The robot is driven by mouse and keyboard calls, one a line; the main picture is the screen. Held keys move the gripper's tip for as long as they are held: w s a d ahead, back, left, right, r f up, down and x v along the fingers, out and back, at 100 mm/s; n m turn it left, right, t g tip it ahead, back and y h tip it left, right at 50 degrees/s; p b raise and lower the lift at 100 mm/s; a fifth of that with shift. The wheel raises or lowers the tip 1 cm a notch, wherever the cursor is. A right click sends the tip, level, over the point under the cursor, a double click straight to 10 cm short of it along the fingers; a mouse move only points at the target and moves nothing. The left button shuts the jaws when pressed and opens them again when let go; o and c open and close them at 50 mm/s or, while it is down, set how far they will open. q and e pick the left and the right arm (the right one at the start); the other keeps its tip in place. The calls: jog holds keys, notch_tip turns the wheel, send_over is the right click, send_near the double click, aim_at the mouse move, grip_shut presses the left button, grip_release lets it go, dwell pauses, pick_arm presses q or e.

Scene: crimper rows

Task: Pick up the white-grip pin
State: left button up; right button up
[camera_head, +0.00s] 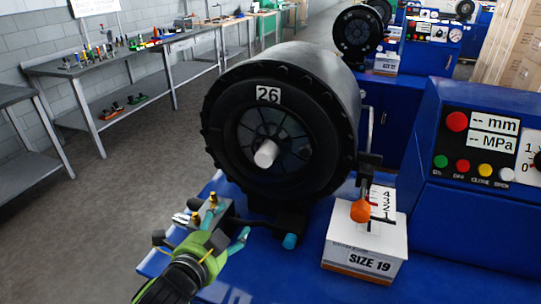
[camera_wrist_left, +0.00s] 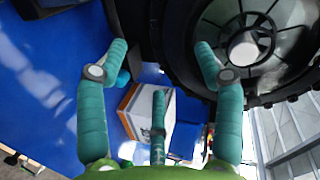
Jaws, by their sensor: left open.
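A white cylindrical grip (camera_head: 265,153), apparently the white-grip pin, sticks out from the middle of the black ring of the crimper (camera_head: 222,125) marked 26. It also shows in the left wrist view (camera_wrist_left: 243,50), upper right, beyond the right-hand finger. The rest of the pin is hidden inside the ring. My left gripper (camera_head: 226,222), green with teal fingers, is below and left of the ring in the head view. Its fingers are spread in the left wrist view (camera_wrist_left: 160,52), with nothing between their tips. It is apart from the grip. My right gripper is not in view.
A white SIZE 19 box (camera_head: 366,245) and an orange-knobbed lever (camera_head: 361,211) stand right of the ring. A blue control cabinet (camera_head: 475,217) is farther right. Grey benches with tools (camera_head: 110,65) line the left wall. Open floor (camera_head: 110,195) lies between.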

aim_at(262, 160)
pick_arm(q)
jog(key=w+d+r+m+h+p, duration=0.1)
jog(key=w+d+r+m, duration=0.1)
jog(key=w+r, duration=0.1)
jog(key=w+d+r+m+t+h+p, duration=0.1)
jog(key=w+d+r+m, duration=0.1)
jog(key=w+r+m, duration=0.1)
jog(key=w+d+r+m+t+h+p, duration=0.1)
jog(key=w+d+r+m, duration=0.1)
jog(key=d+r+m, duration=0.1)
jog(key=shift+w+r+h, duration=0.3)
jog(key=shift+w, duration=0.1)
jog(key=shift+w+d+f, duration=0.1)
jog(key=shift+w+d, duration=0.05)
jog(key=shift+w, duration=0.1)
jog(key=shift+c, duration=0.4)
grip_shut()
